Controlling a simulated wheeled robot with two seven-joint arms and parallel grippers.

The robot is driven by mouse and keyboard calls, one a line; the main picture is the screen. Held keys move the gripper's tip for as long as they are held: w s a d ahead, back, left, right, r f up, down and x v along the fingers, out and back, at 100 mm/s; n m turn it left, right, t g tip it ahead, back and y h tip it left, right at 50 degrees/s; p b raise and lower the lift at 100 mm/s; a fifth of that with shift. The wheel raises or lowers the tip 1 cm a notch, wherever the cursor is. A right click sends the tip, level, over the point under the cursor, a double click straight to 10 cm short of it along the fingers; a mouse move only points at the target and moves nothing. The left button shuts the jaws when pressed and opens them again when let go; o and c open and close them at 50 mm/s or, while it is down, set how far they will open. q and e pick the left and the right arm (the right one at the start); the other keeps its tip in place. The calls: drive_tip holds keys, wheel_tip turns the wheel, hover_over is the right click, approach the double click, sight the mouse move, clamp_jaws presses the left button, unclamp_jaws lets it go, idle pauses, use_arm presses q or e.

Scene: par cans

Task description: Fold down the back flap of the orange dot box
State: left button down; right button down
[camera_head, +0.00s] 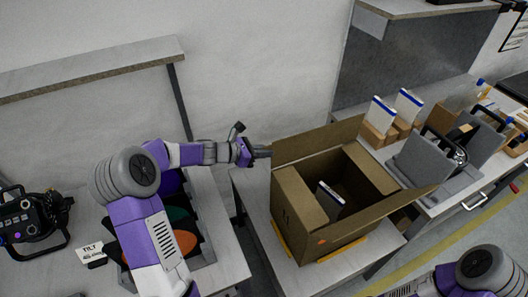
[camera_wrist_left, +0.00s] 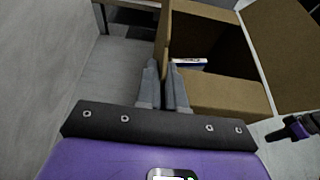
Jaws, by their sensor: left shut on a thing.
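The orange dot box (camera_head: 300,205) is an open cardboard carton on a grey bench, with an orange dot (camera_head: 322,241) on its near face. Its back flap (camera_head: 318,141) stands raised along the far side. My left gripper (camera_head: 262,151) is at the left end of this flap. In the left wrist view the fingers (camera_wrist_left: 163,88) are closed about the flap's edge (camera_wrist_left: 166,42). The near flap (camera_head: 385,215) sticks outward. A white and blue packet (camera_head: 330,194) stands inside. My right arm enters at the bottom right; its fingers do not show clearly.
Several small cartons with white and blue packets (camera_head: 382,110) and grey stage-light parts (camera_head: 424,158) stand on the right-hand bench. A black lamp (camera_head: 34,220) sits at the far left. A wall is behind, with a shelf (camera_head: 90,68) at upper left.

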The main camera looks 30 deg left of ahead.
use_arm(q)
drive_tip(key=c, duration=1.3)
unclamp_jaws()
drive_tip(key=shift+p+v, duration=0.5)
drive_tip(key=shift+v, duration=3.25)
